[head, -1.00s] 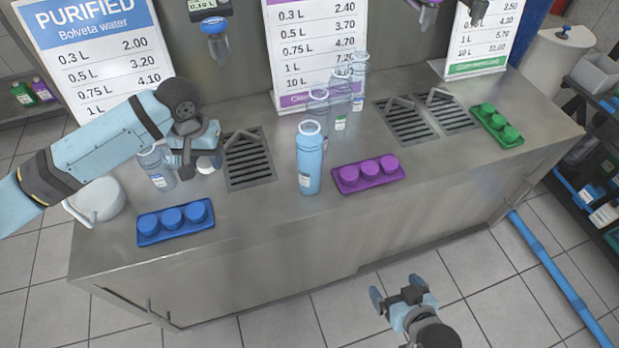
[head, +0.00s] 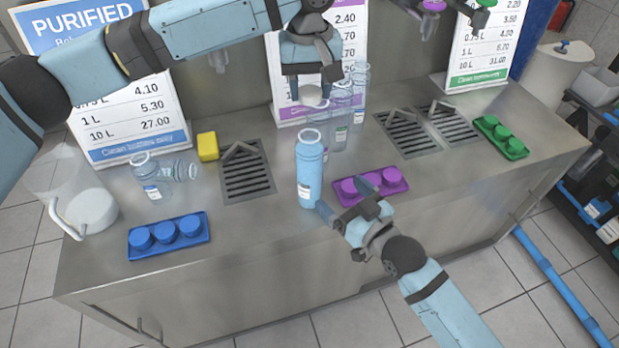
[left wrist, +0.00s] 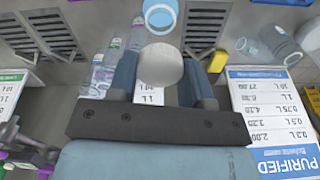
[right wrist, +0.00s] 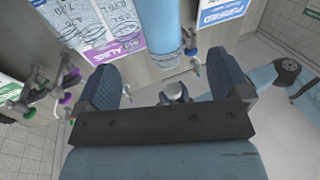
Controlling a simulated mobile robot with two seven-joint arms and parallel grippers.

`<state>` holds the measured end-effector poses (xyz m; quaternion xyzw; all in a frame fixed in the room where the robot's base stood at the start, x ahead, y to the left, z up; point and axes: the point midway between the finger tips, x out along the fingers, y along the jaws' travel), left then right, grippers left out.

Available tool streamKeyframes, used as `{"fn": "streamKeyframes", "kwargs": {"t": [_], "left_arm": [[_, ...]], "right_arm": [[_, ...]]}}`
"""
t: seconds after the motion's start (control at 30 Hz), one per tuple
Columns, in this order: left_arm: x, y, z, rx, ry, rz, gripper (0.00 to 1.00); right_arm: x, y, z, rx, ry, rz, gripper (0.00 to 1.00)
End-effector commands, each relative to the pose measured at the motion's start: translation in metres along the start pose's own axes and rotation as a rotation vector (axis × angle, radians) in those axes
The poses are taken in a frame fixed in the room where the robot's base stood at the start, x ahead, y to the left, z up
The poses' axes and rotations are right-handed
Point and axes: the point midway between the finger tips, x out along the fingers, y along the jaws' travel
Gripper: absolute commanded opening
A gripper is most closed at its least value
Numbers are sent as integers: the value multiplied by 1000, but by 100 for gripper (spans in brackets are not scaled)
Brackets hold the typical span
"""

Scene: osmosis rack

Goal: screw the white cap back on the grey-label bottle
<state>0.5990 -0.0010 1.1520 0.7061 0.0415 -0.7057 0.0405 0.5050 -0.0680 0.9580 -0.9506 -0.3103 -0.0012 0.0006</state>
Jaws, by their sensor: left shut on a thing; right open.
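The blue bottle (head: 310,172) with a pale label stands upright and uncapped on the counter, between the left drain and the purple tray. Its open mouth also shows in the left wrist view (left wrist: 160,16). My left gripper (head: 311,88) is shut on the white cap (head: 311,97), which shows between its fingers in the left wrist view (left wrist: 160,65). In the head view the cap appears above and behind the bottle's mouth, apart from it. My right gripper (head: 345,199) is open beside the bottle's lower right side. The right wrist view shows the bottle (right wrist: 160,28) ahead of its fingers.
Several clear bottles (head: 342,115) stand behind the blue bottle. A purple tray (head: 399,186) of caps is close to my right gripper. A blue tray (head: 168,253), an upright clear bottle (head: 149,180), a lying bottle (head: 180,171) and a yellow block (head: 207,146) are left.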

Motion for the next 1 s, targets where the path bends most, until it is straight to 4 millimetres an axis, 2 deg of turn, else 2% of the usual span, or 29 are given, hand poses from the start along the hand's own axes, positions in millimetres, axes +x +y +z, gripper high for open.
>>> {"fn": "streamKeyframes", "kwargs": {"t": [0.37,0.57,0.8,1.0], "left_arm": [[1,-1,0,0,0,1,24],[1,-1,0,0,0,1,24],[1,-1,0,0,0,1,24],[1,-1,0,0,0,1,24]], "right_arm": [[6,0,1,0,-2,1,95],[35,0,0,0,0,1,95],[82,0,0,0,-1,1,95],[108,0,1,0,-2,1,95]]}}
